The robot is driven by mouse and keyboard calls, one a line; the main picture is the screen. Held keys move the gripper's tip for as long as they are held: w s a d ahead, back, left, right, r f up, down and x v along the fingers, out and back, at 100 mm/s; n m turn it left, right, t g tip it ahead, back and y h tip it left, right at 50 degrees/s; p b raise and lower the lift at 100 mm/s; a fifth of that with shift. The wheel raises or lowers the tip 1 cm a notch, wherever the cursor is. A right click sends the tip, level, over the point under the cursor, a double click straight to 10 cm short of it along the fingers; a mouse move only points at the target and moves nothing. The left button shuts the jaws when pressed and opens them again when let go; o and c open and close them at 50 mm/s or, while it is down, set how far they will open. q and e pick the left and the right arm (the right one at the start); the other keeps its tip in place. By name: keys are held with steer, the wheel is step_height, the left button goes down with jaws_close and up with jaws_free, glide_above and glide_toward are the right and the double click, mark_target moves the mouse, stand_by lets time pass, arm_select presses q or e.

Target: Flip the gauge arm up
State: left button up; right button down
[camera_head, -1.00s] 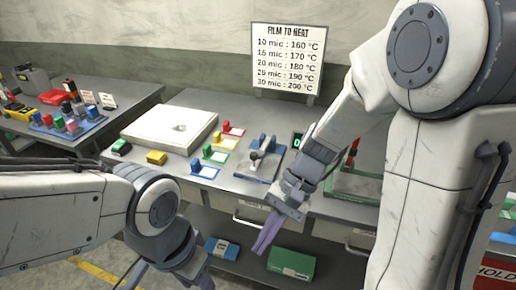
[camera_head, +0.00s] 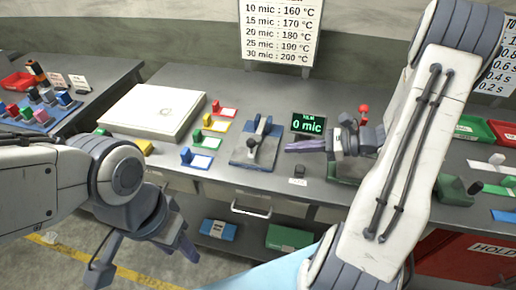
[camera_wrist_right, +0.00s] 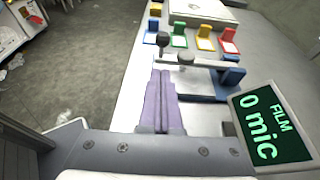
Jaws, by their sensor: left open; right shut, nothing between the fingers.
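The gauge has a blue-grey base (camera_head: 240,157) on the grey bench, with blue posts at its back. Its grey arm (camera_wrist_right: 207,64) lies low across the base in the right wrist view, with a dark knob (camera_wrist_right: 163,39) at the end. The knob also shows in the head view (camera_head: 253,143). The gauge display (camera_head: 308,124) reads 0 mic. My right gripper (camera_head: 287,147) is shut and empty, just right of the gauge, its purple fingers pointing left at it; contact cannot be told. My left gripper (camera_head: 142,256) is open and empty, low in front of the bench.
A white slab (camera_head: 155,110) and coloured sample holders (camera_head: 197,160) stand left of the gauge. A red-knobbed device (camera_head: 364,109) stands behind my right gripper. Red and green trays (camera_head: 504,132) are at right.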

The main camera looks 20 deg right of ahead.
mark_target(253, 151)
steer(key=shift+s+d, duration=0.15)
steer(key=shift+d, duration=0.2)
steer(key=p+x, duration=0.1)
steer(key=x, duration=0.9)
steer(key=shift+f, duration=0.1)
